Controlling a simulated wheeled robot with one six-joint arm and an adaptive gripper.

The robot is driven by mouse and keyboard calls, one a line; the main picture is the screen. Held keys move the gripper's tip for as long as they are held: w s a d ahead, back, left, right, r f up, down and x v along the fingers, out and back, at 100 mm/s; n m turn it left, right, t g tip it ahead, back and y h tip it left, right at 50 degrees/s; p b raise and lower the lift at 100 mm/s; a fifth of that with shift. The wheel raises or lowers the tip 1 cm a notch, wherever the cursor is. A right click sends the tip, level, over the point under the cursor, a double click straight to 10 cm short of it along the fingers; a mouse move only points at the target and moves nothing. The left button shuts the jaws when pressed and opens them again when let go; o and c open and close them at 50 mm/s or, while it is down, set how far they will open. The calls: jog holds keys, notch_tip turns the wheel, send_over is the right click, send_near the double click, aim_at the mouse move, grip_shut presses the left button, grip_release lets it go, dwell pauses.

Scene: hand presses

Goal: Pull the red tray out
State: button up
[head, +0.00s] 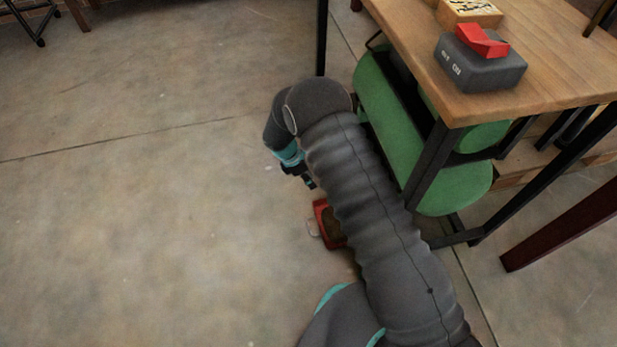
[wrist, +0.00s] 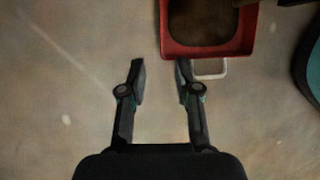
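The red tray (head: 321,212) sits low near the floor, partly hidden behind my arm in the head view. Its front end also shows at the top of the wrist view (wrist: 208,51), with a dark brown inside. A pale loop handle (wrist: 225,70) sticks out from its front; it shows small in the head view (head: 313,229). My gripper (wrist: 161,72) is open with nothing between its fingers. In the wrist view the right finger overlaps the left end of the handle; I cannot tell if they touch. The left finger is over bare floor. In the head view my gripper (head: 308,183) is just above the tray.
A wooden table (head: 550,60) with black legs stands at the right. On it are a dark grey box with a red top (head: 482,60) and a patterned wooden box (head: 470,11). A green chair (head: 440,185) is under it.

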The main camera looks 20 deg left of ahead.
jog(key=b+x, duration=0.1)
jog(key=x, duration=1.2)
jog(key=shift+d+f, duration=0.1)
jog(key=shift+f, duration=0.1)
grip_shut()
